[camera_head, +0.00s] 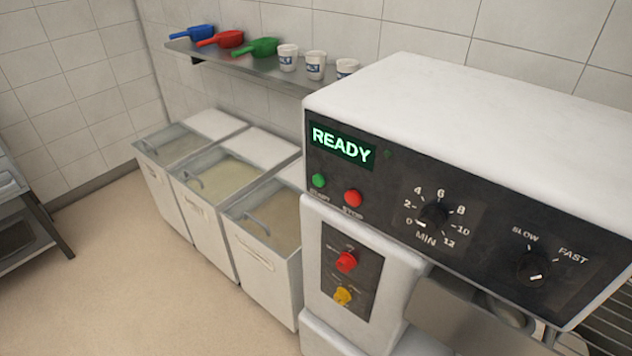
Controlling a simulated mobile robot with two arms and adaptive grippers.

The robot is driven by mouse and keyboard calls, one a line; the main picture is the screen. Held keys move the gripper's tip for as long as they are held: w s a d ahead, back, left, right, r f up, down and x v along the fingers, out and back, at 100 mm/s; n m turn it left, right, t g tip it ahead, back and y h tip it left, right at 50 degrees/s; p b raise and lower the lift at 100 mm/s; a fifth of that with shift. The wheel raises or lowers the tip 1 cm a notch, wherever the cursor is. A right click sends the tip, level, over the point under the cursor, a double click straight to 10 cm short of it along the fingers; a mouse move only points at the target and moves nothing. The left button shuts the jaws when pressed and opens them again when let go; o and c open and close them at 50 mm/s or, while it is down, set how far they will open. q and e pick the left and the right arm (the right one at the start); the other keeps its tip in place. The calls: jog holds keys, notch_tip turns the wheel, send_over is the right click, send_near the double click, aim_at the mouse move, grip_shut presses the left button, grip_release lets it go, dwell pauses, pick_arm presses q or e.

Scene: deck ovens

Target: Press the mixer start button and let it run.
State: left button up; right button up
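The mixer (425,90) stands at the right, with a white top and a dark control panel. Its display (341,146) reads READY in green. The green start button (319,180) sits below the display, with the red stop button (353,198) to its right. A timer dial (435,215) marked MIN and a SLOW/FAST dial (533,267) are further right. A lower panel holds a red knob (346,261) and a yellow knob (343,295). Neither of my grippers is in view.
Several open ingredient bins (243,260) stand left of the mixer. A wall shelf (240,66) above them holds blue, red and green scoops and white tubs. A metal rack (20,220) is at the left edge. The floor (130,285) in front of the bins is clear.

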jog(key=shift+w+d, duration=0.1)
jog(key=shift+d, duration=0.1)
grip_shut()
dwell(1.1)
